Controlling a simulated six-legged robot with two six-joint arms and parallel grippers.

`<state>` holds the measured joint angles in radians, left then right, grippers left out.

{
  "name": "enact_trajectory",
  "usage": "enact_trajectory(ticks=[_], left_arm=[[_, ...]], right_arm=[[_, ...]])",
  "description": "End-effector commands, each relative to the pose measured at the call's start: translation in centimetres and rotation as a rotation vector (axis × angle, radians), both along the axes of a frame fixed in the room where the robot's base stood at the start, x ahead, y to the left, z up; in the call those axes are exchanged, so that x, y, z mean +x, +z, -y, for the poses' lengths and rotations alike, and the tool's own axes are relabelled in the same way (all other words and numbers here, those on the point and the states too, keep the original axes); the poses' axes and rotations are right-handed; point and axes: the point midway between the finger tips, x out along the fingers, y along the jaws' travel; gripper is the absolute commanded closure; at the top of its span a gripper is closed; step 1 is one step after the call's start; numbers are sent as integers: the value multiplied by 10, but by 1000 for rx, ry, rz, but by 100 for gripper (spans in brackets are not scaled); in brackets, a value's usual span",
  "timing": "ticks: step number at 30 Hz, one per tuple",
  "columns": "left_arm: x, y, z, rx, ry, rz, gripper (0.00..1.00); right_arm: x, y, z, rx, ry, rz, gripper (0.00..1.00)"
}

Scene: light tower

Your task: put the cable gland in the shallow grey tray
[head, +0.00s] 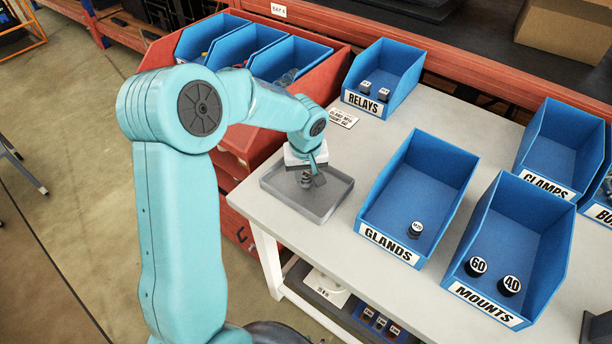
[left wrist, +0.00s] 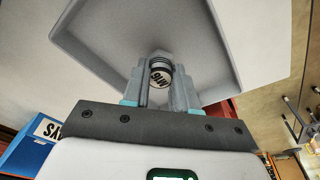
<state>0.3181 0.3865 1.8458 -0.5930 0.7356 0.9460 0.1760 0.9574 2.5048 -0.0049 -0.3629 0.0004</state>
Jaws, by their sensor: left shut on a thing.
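The shallow grey tray (head: 333,192) lies at the left edge of the table, and it also fills much of the left wrist view (left wrist: 215,40). My left gripper (head: 306,182) is over the tray, pointing down. It is shut on the cable gland (head: 306,177), a small dark and grey piece with a white marked cap, seen between the fingers in the left wrist view (left wrist: 160,76). I cannot tell whether the gland touches the tray floor. Another gland (head: 416,228) with a white top stands in the blue GLANDS bin (head: 392,243). My right gripper is not in view.
Blue bins labelled RELAYS (head: 365,103), MOUNTS (head: 485,304) and CLAMPS (head: 548,185) stand on the table. A small card (head: 342,118) lies behind the tray. A red rack with blue bins (head: 290,60) is at the back left. Bare table surrounds the tray's right side.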

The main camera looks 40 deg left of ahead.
Motion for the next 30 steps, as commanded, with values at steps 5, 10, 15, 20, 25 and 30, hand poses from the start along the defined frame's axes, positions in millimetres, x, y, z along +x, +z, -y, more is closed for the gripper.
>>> enact_trajectory(ticks=[5, 10, 15, 20, 25, 30], left_arm=[[0, -13, 0, -1, 0, 1, 100], [0, -13, 0, -1, 0, 1, 100], [0, -14, 0, -1, 0, 1, 56], [0, -14, 0, -1, 0, 0, 44], [0, -13, 0, -1, 0, 0, 44], [-1, 8, 2, 2, 1, 6, 44]], right_arm=[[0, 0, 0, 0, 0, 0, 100], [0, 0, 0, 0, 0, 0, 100], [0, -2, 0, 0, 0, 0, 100], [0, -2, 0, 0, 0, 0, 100], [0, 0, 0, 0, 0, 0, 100], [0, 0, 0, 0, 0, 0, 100]])
